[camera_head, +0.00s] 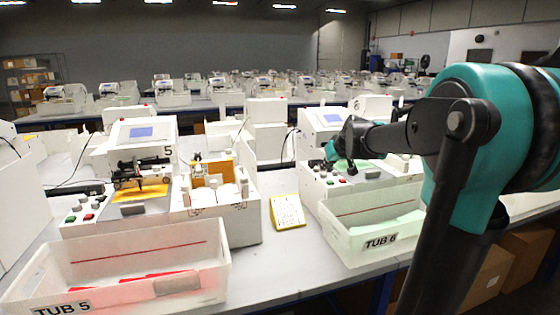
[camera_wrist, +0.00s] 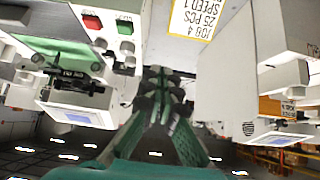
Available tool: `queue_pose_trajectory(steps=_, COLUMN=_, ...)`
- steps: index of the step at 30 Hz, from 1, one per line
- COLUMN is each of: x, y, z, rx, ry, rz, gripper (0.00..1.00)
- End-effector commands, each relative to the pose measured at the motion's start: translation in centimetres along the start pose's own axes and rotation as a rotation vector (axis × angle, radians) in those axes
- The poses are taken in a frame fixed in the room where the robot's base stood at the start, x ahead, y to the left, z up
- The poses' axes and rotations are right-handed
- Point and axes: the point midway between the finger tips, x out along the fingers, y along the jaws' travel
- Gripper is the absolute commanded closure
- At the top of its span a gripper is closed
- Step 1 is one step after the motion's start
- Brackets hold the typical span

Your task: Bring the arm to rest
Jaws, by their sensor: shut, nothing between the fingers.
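My gripper (camera_head: 335,152) is raised in front of the right plotter (camera_head: 322,122), the one behind the tub marked TUB 6 (camera_head: 372,225). My arm comes in from the right edge of the head view. In the wrist view the fingers of my gripper (camera_wrist: 160,80) come together and hold nothing. That view is upside down and shows a plotter with a red button (camera_wrist: 92,21) and a green button (camera_wrist: 125,27) beside the fingers. Whether the gripper touches the plotter cannot be told from these views.
The left plotter (camera_head: 143,132), marked 5, stands behind the TUB 5 tub (camera_head: 200,254), which holds red pieces. A job card (camera_wrist: 198,18) shows in the wrist view. More benches with machines fill the background.

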Motion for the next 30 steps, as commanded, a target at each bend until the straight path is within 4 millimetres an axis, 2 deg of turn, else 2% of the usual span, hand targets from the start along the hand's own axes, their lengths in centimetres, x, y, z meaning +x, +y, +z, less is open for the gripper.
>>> queue_pose_trajectory(steps=8, x=-0.1, y=-1.7, z=9.1, rx=0.045, ry=-0.098, rz=0.015, gripper=1.00)
queue_pose_trajectory(steps=11, x=-0.4, y=-2.5, z=14.0, rx=0.071, ry=-0.150, rz=0.028, gripper=1.00)
queue_pose_trajectory(steps=18, x=-2.2, y=-4.7, z=29.1, rx=0.155, ry=-0.301, rz=0.095, gripper=1.00)
queue_pose_trajectory(steps=22, x=-3.4, y=-5.4, z=35.9, rx=0.196, ry=-0.365, rz=0.138, gripper=1.00)
queue_pose_trajectory(steps=24, x=-4.0, y=-5.6, z=38.5, rx=0.213, ry=-0.389, rz=0.156, gripper=1.00)
queue_pose_trajectory(steps=26, x=-4.3, y=-5.8, z=40.0, rx=0.224, ry=-0.403, rz=0.168, gripper=1.00)
queue_pose_trajectory(steps=30, x=-4.7, y=-5.9, z=41.6, rx=0.235, ry=-0.419, rz=0.182, gripper=1.00)
